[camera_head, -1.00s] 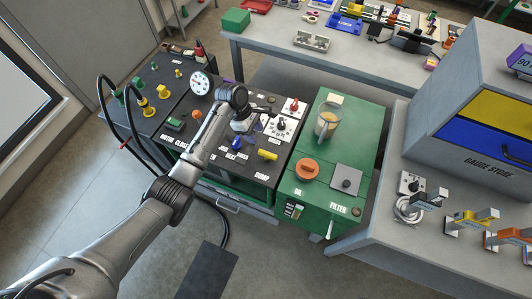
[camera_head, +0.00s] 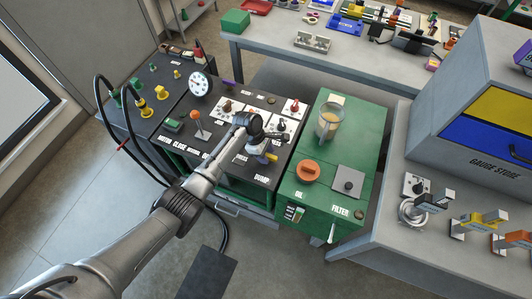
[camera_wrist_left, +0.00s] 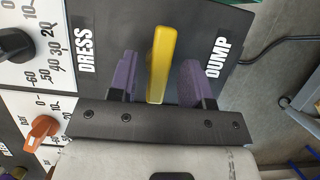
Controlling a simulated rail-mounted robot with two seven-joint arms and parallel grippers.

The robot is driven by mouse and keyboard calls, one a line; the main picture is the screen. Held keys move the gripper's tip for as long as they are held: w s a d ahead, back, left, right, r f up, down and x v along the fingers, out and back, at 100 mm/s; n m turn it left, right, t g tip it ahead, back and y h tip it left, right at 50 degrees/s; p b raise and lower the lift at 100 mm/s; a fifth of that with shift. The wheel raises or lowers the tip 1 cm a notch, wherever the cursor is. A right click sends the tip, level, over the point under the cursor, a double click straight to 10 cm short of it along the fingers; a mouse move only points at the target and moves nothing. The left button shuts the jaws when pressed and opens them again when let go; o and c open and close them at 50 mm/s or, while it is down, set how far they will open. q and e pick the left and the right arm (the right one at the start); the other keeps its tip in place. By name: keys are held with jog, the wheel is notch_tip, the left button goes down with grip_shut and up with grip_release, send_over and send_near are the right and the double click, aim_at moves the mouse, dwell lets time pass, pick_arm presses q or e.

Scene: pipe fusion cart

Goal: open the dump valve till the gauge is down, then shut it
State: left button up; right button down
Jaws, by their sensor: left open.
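The dump valve's yellow lever (camera_head: 272,158) is at the front right of the black control panel (camera_head: 232,172). In the left wrist view the yellow lever (camera_wrist_left: 161,62) stands between the purple fingers, beside the word DUMP. My left gripper (camera_wrist_left: 157,80) is open around it, with a visible gap on each side. In the head view my left gripper (camera_head: 266,152) is over that corner and partly covers the lever. The round white gauge (camera_head: 200,85) stands upright at the panel's back; its needle is too small to read. My right gripper is not in view.
White dial plates with a red-orange knob (camera_wrist_left: 41,130) are left of the lever in the wrist view. A red-topped lever (camera_head: 196,115) stands near the gauge. The green oil and filter unit (camera_head: 318,212) is close on the right. Black hoses (camera_head: 128,120) loop at the left.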

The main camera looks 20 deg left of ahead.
pick_arm(q)
grip_shut()
dwell(0.3)
